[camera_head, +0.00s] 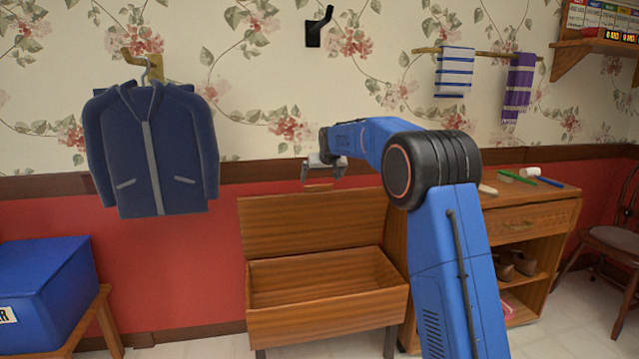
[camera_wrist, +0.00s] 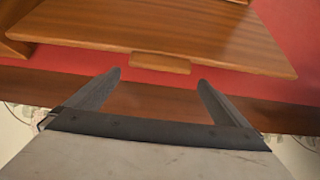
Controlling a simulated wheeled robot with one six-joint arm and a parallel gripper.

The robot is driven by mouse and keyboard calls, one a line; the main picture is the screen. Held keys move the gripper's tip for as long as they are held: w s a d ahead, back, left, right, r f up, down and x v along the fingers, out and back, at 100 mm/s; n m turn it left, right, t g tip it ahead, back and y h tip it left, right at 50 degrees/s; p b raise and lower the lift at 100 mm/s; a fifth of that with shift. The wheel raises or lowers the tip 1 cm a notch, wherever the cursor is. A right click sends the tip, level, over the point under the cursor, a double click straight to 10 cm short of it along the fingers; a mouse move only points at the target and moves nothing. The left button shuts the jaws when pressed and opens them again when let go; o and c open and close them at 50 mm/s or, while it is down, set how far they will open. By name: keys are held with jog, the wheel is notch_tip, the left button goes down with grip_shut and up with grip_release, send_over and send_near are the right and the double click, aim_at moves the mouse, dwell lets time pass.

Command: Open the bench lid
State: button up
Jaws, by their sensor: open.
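The wooden bench (camera_head: 325,316) stands against the red lower wall, and its empty inside shows. Its lid (camera_head: 300,222) stands raised, leaning back near the wall. A small wooden tab on the lid's edge (camera_head: 318,187) shows just below my gripper (camera_head: 322,172). In the wrist view the lid (camera_wrist: 160,32) spans the top, with the tab (camera_wrist: 160,63) on its near edge. My gripper (camera_wrist: 158,78) is open and empty there, its two fingers apart and pointing toward the tab. The tab does not appear to be between the fingers.
A blue box (camera_head: 45,285) sits on a wooden stand at the left. A dark blue jacket (camera_head: 150,150) hangs on the wall. A wooden cabinet (camera_head: 530,222) with small items on top stands right of the bench, partly behind my arm.

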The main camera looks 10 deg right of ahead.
jog(key=v, duration=1.2)
jog(key=shift+s+r, duration=0.1)
jog(key=shift+s, duration=0.1)
jog(key=s+d+f+g, duration=0.1)
jog(key=s, duration=1.6)
jog(key=s+d+f+g, duration=0.1)
jog(key=s+f, duration=0.1)
jog(key=s, duration=1.5)
jog(key=s+f, duration=0.5)
jog(key=s, duration=0.5)
jog(key=s+f+g, duration=0.1)
jog(key=s+f, duration=0.5)
jog(key=s, duration=0.4)
jog(key=s+f+g, duration=0.1)
jog(key=s+f, duration=0.5)
jog(key=s, duration=0.4)
jog(key=shift+d+f, duration=0.15)
jog(key=shift+f, duration=0.05)
